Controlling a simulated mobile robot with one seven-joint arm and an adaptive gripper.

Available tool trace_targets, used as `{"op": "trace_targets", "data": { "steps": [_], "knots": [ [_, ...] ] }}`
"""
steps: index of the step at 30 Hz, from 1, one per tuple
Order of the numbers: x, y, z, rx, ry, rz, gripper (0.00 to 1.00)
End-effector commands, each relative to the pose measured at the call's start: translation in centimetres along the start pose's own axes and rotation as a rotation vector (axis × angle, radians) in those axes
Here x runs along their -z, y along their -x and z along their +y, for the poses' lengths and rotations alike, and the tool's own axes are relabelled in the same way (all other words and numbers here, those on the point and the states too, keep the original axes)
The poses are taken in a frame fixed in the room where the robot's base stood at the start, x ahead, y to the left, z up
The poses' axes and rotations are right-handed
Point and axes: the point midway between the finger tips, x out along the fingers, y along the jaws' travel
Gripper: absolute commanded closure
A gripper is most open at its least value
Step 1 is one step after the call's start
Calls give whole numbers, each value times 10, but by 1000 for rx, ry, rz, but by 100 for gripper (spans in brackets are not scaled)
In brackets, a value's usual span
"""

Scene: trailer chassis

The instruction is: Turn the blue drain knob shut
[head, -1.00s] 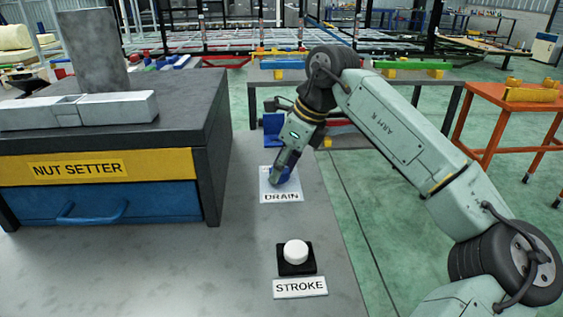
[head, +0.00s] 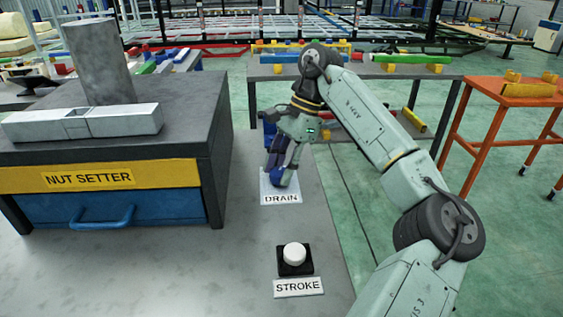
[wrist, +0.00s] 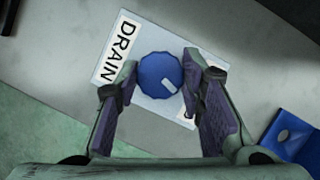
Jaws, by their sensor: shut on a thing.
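The blue drain knob (head: 287,180) sits on a pale plate labelled DRAIN (head: 281,199) on the grey bench top. In the wrist view the knob (wrist: 158,74) is round with a ridged edge, and its short white pointer mark slants toward the lower right of the picture. My gripper (head: 281,167) points down onto the knob. In the wrist view my gripper (wrist: 160,80) has one finger on each side of the knob, shut on it. The fingers partly cover the plate, and a small marking beside the right finger is mostly hidden.
A white STROKE button (head: 295,254) on a black base stands nearer on the bench. The dark NUT SETTER box (head: 110,178) with a blue drawer is at left. A blue bracket (wrist: 298,133) lies near the gripper. Bare bench lies between box and knob.

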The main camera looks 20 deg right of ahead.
Motion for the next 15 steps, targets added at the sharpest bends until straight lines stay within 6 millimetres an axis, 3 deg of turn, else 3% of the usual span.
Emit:
{"op": "trace_targets", "data": {
  "steps": [15],
  "knots": [
    [-1,1,-2,-118,281,0,92]
  ]
}}
